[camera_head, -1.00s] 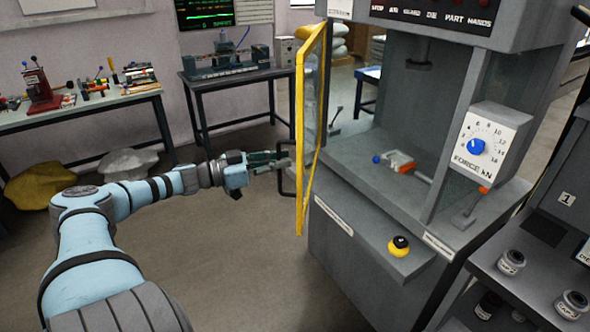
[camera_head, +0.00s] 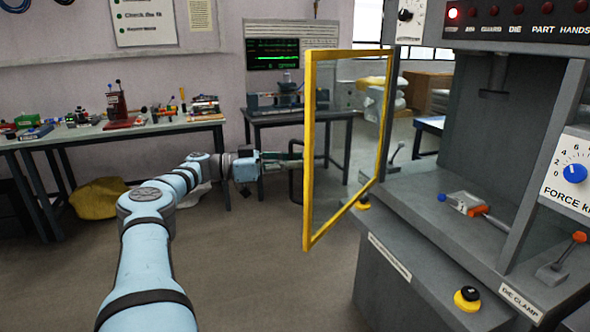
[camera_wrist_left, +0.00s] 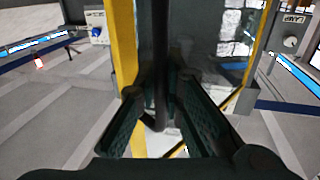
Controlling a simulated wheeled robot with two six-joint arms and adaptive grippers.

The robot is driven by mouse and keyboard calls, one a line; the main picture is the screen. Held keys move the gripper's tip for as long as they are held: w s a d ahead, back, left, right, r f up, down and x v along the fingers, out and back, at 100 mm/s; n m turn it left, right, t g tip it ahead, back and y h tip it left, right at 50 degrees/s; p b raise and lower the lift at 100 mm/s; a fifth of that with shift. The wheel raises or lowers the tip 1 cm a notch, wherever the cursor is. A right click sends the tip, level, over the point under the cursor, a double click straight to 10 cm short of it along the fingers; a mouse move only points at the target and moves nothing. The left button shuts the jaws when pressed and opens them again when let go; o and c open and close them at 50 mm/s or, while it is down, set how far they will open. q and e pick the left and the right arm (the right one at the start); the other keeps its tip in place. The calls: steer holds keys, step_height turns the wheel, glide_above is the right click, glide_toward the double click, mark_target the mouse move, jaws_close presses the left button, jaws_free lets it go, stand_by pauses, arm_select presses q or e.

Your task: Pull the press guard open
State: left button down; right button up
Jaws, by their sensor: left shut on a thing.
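The press guard is a clear panel in a yellow frame (camera_head: 309,150), hinged at the left side of the grey press (camera_head: 440,230). It stands swung out from the press, with the work space uncovered. A dark upright bar handle (camera_head: 294,184) is on the guard's outer side. My left gripper (camera_head: 290,160) is shut on this handle. In the left wrist view, the fingers (camera_wrist_left: 170,95) close around the dark handle (camera_wrist_left: 160,45), with the yellow frame (camera_wrist_left: 122,50) just beside it. My right gripper is in neither view.
Inside the press lies a small part with a blue knob and orange end (camera_head: 468,206). A yellow-black button (camera_head: 467,298) is on the front ledge. A workbench (camera_head: 100,135) and a dark table (camera_head: 300,114) stand behind.

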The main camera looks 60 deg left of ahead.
arm_select(q)
steer(key=c, duration=1.7)
jaws_free()
